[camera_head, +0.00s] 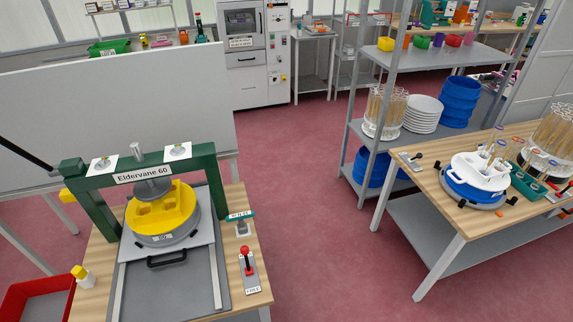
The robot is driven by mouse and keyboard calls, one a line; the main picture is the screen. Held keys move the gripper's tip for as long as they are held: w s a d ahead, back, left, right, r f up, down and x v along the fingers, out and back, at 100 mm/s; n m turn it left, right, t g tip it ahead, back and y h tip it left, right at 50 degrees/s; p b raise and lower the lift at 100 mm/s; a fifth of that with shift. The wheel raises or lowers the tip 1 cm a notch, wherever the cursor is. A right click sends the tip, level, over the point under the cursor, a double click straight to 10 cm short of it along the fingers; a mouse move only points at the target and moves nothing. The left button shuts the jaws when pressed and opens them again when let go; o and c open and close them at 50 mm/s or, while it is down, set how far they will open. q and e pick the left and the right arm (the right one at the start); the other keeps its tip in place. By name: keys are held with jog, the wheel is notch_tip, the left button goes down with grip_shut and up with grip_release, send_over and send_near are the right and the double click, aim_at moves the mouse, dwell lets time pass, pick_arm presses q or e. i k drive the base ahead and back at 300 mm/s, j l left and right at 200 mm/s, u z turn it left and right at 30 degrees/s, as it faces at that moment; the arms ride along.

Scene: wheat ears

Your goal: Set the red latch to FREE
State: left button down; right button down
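The red latch (247,262) is a red ball-topped lever on a pale plate. It sits on the wooden bench, right of the green press frame (137,176) labelled "Eldervane 60". Its red knob is at the far end of the plate, and the lever looks nearly upright. I cannot tell which setting the latch is at. Neither of my grippers is in view.
A yellow mould (160,209) sits on a grey round base under the press. A small stand with a green-edged sign (241,222) is just behind the latch. A wooden table (427,177) and grey shelving stand right. Red floor (320,230) is clear between.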

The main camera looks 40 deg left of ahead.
aim_at(245, 249)
jog(key=i+u, duration=0.2)
jog(key=u, duration=0.25)
jog(key=i+u, duration=0.15)
jog(key=u, duration=0.35)
jog(key=i+l+u, duration=0.1)
jog(key=u, duration=0.35)
jog(key=i+l+u, duration=0.15)
jog(key=u, duration=0.35)
jog(key=i+l+u, duration=0.2)
jog(key=u, duration=0.25)
